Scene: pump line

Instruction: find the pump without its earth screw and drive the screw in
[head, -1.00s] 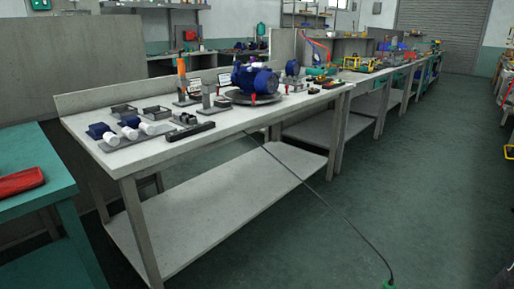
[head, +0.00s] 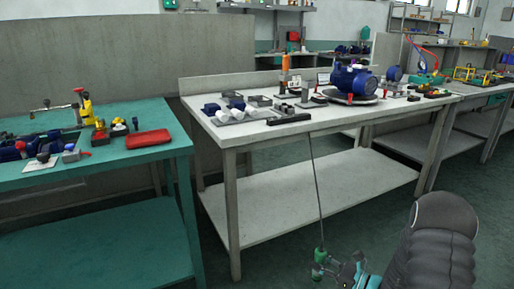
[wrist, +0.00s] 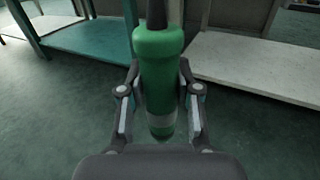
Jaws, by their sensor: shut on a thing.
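My gripper (head: 338,273) is shut on the green handle of a long thin-shafted tool (head: 320,254), low at the front of the head view. The shaft (head: 313,190) points up and away, crossing in front of the grey bench. In the wrist view, the green handle (wrist: 158,60) stands between the two fingers of my gripper (wrist: 160,90). A large blue pump (head: 354,80) sits on a dark round plate (head: 350,98) on the grey bench, well beyond my gripper. No earth screw or screw hole can be made out at this size.
The grey bench (head: 245,135) also carries white-ended blue parts (head: 222,115), a black bar (head: 289,119) and an orange-handled tool (head: 286,63). A teal bench (head: 150,146) at left holds a red case (head: 149,139) and several fittings. Green floor between me and the benches is clear.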

